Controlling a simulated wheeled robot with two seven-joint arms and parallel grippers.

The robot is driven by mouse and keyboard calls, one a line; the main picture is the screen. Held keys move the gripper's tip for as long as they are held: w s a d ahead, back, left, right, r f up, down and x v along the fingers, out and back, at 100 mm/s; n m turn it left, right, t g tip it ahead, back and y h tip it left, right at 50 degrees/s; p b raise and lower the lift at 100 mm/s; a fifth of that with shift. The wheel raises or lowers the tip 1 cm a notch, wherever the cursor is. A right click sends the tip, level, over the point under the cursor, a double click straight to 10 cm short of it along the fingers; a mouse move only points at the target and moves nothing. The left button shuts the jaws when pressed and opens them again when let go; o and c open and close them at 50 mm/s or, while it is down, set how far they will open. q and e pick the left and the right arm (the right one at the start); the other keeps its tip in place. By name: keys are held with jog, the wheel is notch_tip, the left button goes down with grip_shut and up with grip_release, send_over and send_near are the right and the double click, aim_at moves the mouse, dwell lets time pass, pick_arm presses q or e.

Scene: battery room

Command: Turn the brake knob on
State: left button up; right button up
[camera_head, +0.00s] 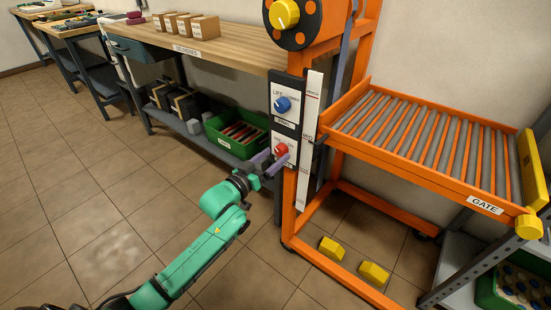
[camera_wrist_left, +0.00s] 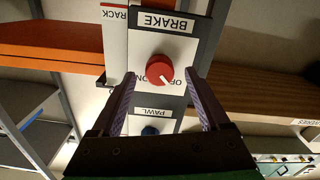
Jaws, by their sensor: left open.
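The red brake knob (camera_head: 281,149) is on the lower part of a white control panel on the orange frame. In the left wrist view the knob (camera_wrist_left: 160,69) shows upside down, beside its BRAKE label (camera_wrist_left: 166,22). Its white mark points to the lower right in that view, toward the partly hidden OFF lettering. My left gripper (camera_head: 268,162) is at the panel, just below the knob. In the left wrist view its two fingers (camera_wrist_left: 163,95) are open, spread either side of the knob's line, with nothing between them. Contact with the knob is not visible. My right gripper is not in view.
A blue knob (camera_head: 283,104) sits above the brake knob. An orange roller conveyor (camera_head: 420,135) labelled GATE extends right. A wooden bench (camera_head: 225,45) stands left, with a green crate (camera_head: 237,134) on its lower shelf. Yellow blocks (camera_head: 331,249) are on the floor below. Floor at left is clear.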

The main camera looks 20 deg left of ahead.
pick_arm(q)
jog(key=shift+w+d, duration=0.25)
jog(key=shift+w, duration=0.4)
grip_shut()
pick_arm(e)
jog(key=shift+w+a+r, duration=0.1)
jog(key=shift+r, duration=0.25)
